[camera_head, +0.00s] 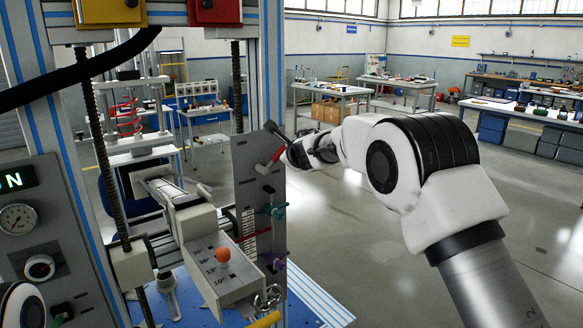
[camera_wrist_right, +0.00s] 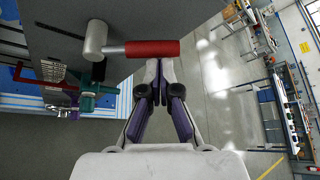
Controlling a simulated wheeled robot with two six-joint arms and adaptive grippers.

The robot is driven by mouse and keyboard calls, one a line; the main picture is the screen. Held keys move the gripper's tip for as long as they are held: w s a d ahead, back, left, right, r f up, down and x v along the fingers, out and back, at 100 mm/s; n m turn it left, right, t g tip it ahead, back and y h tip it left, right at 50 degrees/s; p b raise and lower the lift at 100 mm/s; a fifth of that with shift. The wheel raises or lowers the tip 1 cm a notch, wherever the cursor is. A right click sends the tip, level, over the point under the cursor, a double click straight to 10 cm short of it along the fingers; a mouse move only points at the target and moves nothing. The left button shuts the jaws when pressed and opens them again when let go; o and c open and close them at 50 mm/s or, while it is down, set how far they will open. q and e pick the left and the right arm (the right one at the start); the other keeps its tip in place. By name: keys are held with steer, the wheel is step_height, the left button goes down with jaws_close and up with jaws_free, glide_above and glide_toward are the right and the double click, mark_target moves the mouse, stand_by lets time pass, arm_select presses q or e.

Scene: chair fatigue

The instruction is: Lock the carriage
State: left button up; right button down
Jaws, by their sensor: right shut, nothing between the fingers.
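A red-handled lever (camera_head: 276,156) sits on the upper part of a grey upright plate (camera_head: 246,158) on the test rig. In the right wrist view the lever's red grip (camera_wrist_right: 152,48) lies sideways, joined by a metal rod to a pale round hub (camera_wrist_right: 96,38). My right gripper (camera_head: 282,146) is at the plate's right edge, close to the lever. In the right wrist view the right gripper (camera_wrist_right: 161,76) is shut and empty, its tips just below the right end of the red grip. Contact cannot be told. My left gripper is not in view.
Below the lever, a teal clamp handle (camera_head: 274,211) and a purple one (camera_head: 274,259) stick out from the plate. A sloped grey box with an orange knob (camera_head: 223,255) stands left of them. Blue-striped posts frame the rig. Open floor (camera_head: 370,270) lies to the right.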

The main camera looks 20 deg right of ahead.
steer(key=n+b, duration=0.1)
steer(key=a+n+t+h+b, duration=0.1)
steer(key=b, duration=0.1)
steer(key=n+h+b, duration=0.1)
steer(key=b, duration=0.1)
steer(key=shift+w+a+r+t, duration=0.2)
steer(key=shift+w+a+t, duration=0.1)
steer(key=shift+a, duration=0.1)
arm_select(q)
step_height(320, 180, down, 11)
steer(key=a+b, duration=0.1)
steer(key=b, duration=0.3)
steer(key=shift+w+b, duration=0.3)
steer(key=shift+b, duration=0.05)
arm_select(e)
steer(key=n, duration=0.1)
steer(key=a+r+n+t, duration=0.1)
steer(key=a+n+t+h, duration=0.1)
steer(key=shift+s+a+r, duration=0.25)
steer(key=shift+s+r, duration=0.05)
steer(key=shift+r, duration=0.05)
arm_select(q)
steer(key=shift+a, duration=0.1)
